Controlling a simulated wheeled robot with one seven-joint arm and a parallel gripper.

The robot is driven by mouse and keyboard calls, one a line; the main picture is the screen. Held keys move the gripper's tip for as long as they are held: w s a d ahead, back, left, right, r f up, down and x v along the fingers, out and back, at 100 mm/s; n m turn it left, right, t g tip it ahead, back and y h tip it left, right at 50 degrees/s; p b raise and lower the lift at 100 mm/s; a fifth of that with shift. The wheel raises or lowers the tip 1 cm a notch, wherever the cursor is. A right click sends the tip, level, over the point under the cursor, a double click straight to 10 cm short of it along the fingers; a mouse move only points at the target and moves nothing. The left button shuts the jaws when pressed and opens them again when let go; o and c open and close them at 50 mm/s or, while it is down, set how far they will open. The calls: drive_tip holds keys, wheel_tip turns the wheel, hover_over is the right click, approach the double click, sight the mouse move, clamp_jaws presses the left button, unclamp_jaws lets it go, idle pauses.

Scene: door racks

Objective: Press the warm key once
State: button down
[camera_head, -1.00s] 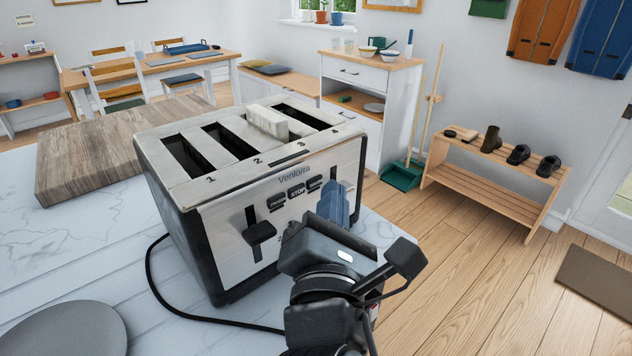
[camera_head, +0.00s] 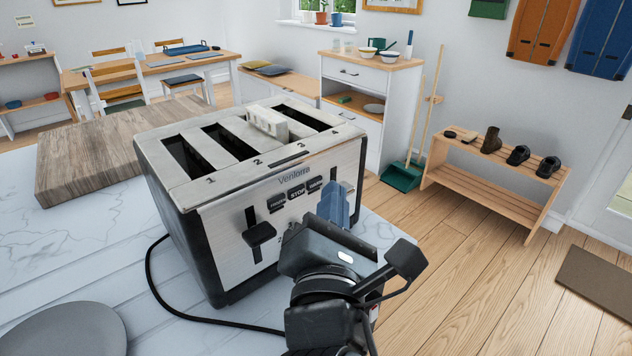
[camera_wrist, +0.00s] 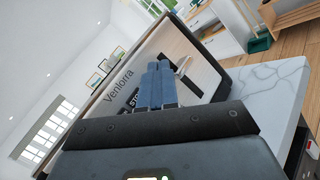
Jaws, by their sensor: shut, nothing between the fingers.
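The silver and black toaster (camera_head: 240,215) stands on the marble counter, its front panel facing me. Three dark keys sit in a row under the "Venlorra" name: a left key (camera_head: 277,203), the STOP key (camera_head: 297,193) and a right key (camera_head: 315,183). The right key's lettering is too small to read surely; by its place it may be the warm key. My gripper (camera_head: 334,200) is shut and empty, its blue fingers just right of that key. In the wrist view the fingers (camera_wrist: 160,68) point at the panel and hide part of the key row; contact cannot be told.
A pale slice (camera_head: 267,123) sticks up from a toaster slot. A lever (camera_head: 260,233) juts from the front panel at left. A wooden board (camera_head: 100,160) lies behind, a grey plate (camera_head: 62,332) at front left. The black cord loops on the counter.

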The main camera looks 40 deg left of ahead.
drive_tip(key=shift+a, duration=0.15)
idle(0.6)
drive_tip(key=shift+a, duration=0.25)
drive_tip(key=shift+a, duration=0.35)
idle(0.6)
idle(0.4)
drive_tip(key=shift+d+p, duration=0.75)
drive_tip(key=shift+d+r, duration=0.1)
drive_tip(key=d+p, duration=0.4)
drive_tip(key=p, duration=0.1)
drive_tip(key=shift+s+d, duration=0.25)
drive_tip(key=shift+d, duration=0.15)
